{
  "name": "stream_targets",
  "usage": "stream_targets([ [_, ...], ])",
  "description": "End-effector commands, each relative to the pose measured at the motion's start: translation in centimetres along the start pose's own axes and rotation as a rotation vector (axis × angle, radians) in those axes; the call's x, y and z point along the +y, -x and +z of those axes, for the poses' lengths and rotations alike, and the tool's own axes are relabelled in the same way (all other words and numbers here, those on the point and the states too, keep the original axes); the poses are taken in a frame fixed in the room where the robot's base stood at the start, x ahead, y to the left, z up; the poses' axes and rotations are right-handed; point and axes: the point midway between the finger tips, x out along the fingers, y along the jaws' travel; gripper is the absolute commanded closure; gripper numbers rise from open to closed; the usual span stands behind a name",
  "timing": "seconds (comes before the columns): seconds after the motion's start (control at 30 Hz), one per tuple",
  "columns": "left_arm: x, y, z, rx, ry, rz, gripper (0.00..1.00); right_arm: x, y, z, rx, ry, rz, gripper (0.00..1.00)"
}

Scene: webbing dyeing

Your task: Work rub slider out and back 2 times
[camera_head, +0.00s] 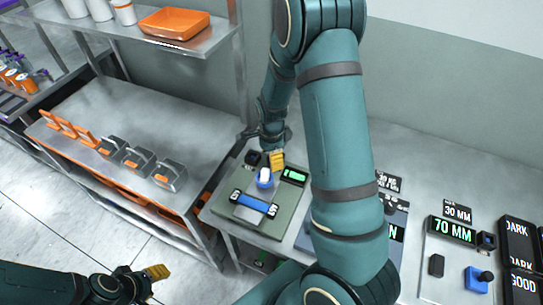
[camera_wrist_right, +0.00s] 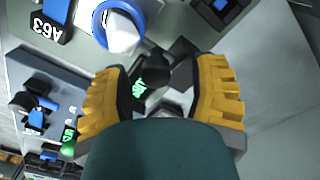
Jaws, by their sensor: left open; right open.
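The rub tester (camera_head: 240,210) is a grey-green plate on the bench. On it sits a blue ring-shaped piece with a white top (camera_head: 264,177), which seems to be the rub slider. A blue strip (camera_head: 254,204) lies in front of it. My right gripper (camera_head: 277,160) hangs just behind the slider. In the right wrist view its yellow fingers (camera_wrist_right: 164,95) are apart, with a black knob (camera_wrist_right: 154,70) between and beyond them; I see no grip. The blue ring with its white top (camera_wrist_right: 120,30) shows above. My left gripper (camera_head: 157,272) is open, low at the left, away from the tester.
A small green display (camera_head: 293,176) is at the tester's back right corner. A 70 MM gauge panel (camera_head: 450,262) and black bins (camera_head: 520,250) stand to the right. A steel table (camera_head: 130,110) with clamps (camera_head: 170,175) is at the left. My right arm hides part of the bench.

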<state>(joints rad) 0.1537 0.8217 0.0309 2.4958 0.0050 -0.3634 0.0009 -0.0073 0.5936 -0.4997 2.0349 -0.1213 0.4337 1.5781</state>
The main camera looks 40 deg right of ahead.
Motion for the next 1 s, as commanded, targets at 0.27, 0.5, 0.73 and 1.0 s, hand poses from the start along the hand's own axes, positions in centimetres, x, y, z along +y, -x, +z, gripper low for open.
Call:
stream_targets([
  [0.27,0.0,0.0,0.0,0.0,0.0,0.0,0.53,-0.1,4.6,0.0,-0.002,0.001,-0.007,0.41],
  [0.5,0.0,0.0,0.0,0.0,0.0,0.0,0.53,-0.1,9.2,-0.1,-0.002,0.0,-0.005,0.41],
  [0.73,0.0,0.0,0.0,0.0,0.0,0.0,0.53,-0.1,11.4,-0.1,-0.001,-0.001,-0.003,0.41],
  [1.0,0.0,0.0,0.0,0.0,0.0,0.0,0.53,-0.1,11.7,-0.1,0.0,-0.002,-0.001,0.41],
])
